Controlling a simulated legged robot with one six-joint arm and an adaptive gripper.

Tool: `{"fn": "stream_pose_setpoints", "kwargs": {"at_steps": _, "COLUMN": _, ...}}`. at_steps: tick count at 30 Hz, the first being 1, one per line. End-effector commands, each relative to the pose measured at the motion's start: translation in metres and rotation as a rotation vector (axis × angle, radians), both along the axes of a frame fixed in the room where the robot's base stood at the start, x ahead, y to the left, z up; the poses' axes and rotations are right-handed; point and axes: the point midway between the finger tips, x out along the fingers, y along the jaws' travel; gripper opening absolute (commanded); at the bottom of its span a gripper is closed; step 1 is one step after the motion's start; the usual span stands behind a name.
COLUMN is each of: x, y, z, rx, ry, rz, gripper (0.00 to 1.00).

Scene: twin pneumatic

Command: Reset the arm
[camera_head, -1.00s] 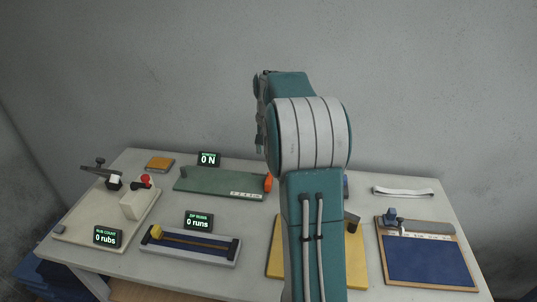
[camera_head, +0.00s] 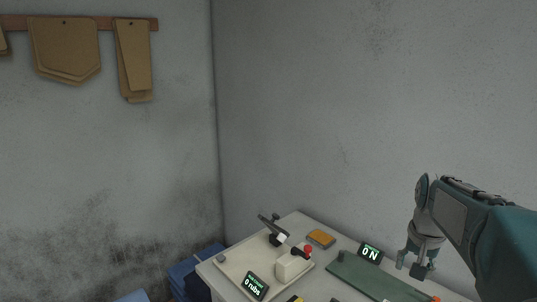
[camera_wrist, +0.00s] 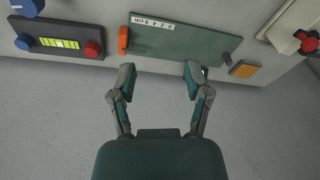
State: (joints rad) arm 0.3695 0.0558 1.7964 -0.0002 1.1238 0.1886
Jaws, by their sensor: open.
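My arm reaches in from the right edge of the head view, and my gripper (camera_head: 417,268) hangs at its end above the back right part of the table (camera_head: 232,256). In the wrist view my gripper (camera_wrist: 158,72) is open, with two fingers apart and nothing between them. The fingertips lie just short of the long edge of a green board (camera_wrist: 180,42) with an orange end piece (camera_wrist: 123,40) and a scale strip. I cannot tell the height of the fingers above it.
On the table stand a white block with a red knob (camera_head: 308,249), a "0 rubs" display (camera_head: 255,286), a "0 N" display (camera_head: 370,253) and an orange pad (camera_head: 321,238). A dark panel (camera_wrist: 60,41) with red and blue knobs lies beside the green board. Blue crates (camera_head: 190,268) stand left of the table.

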Motion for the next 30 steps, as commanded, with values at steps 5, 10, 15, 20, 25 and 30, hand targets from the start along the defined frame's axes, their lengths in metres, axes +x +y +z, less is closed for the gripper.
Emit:
{"fn": "stream_pose_setpoints", "kwargs": {"at_steps": 5, "x": -0.032, "y": 0.043, "z": 0.015, "rx": -0.027, "ry": -0.058, "rz": 0.107, "gripper": 0.63}}
{"fn": "stream_pose_setpoints", "kwargs": {"at_steps": 10, "x": -0.064, "y": 0.078, "z": 0.021, "rx": -0.05, "ry": -0.11, "rz": 0.205, "gripper": 0.63}}
{"fn": "stream_pose_setpoints", "kwargs": {"at_steps": 15, "x": -0.098, "y": 0.107, "z": 0.02, "rx": -0.072, "ry": -0.166, "rz": 0.302, "gripper": 0.63}}
{"fn": "stream_pose_setpoints", "kwargs": {"at_steps": 20, "x": -0.131, "y": 0.131, "z": 0.013, "rx": -0.092, "ry": -0.219, "rz": 0.393, "gripper": 0.63}}
{"fn": "stream_pose_setpoints", "kwargs": {"at_steps": 25, "x": -0.163, "y": 0.15, "z": 0.0, "rx": -0.108, "ry": -0.273, "rz": 0.483, "gripper": 0.63}}
{"fn": "stream_pose_setpoints", "kwargs": {"at_steps": 30, "x": -0.181, "y": 0.159, "z": -0.01, "rx": -0.119, "ry": -0.306, "rz": 0.536, "gripper": 0.63}}
